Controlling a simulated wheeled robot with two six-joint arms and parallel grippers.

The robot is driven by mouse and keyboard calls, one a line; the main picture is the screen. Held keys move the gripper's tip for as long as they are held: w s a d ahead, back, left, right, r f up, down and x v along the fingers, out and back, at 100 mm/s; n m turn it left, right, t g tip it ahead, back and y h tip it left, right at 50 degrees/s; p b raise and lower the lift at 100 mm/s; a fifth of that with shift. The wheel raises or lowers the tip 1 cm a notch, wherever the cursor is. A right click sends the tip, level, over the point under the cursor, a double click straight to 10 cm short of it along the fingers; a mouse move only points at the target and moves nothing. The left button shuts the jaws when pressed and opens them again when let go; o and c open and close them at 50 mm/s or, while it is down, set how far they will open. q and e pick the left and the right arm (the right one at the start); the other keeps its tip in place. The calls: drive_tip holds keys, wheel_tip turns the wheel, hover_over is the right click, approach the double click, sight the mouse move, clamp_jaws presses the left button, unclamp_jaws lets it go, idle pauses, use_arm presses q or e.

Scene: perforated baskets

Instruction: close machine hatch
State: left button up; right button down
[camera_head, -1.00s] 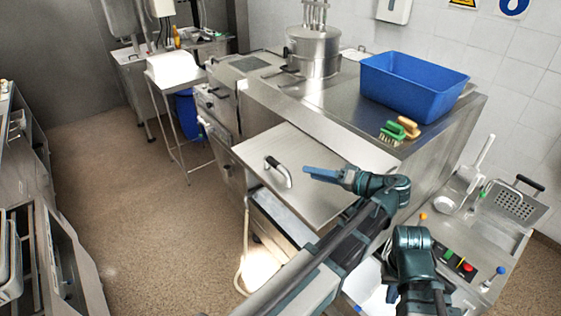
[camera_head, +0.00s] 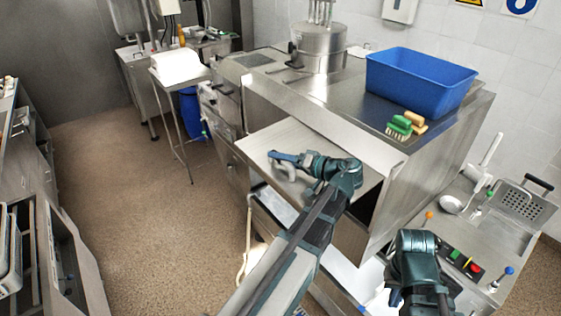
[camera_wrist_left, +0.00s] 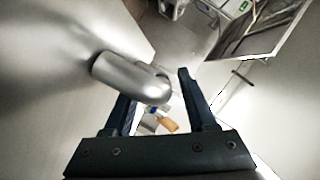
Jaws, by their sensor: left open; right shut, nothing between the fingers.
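The machine hatch (camera_head: 295,138) is a flat steel panel on the front of the steel counter machine, standing out from it over an open cavity. Its handle (camera_head: 288,173) is a curved bar, partly covered by my left gripper. My left gripper (camera_head: 275,157) is open at the handle. In the left wrist view, the rounded metal handle (camera_wrist_left: 130,78) reaches across the left finger into the space between the open fingers (camera_wrist_left: 158,85); contact is unclear. My right gripper (camera_head: 397,298) is shut and empty at the lower right, its fingertips mostly hidden.
A blue bin (camera_head: 420,85) and two brushes (camera_head: 405,125) sit on the counter, with a steel pot (camera_head: 318,48) behind. A control panel with coloured buttons (camera_head: 460,260) is beside my right arm. The floor at left is clear.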

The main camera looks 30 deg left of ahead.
use_arm(q)
drive_tip(key=shift+a, duration=0.2)
clamp_jaws()
idle(1.4)
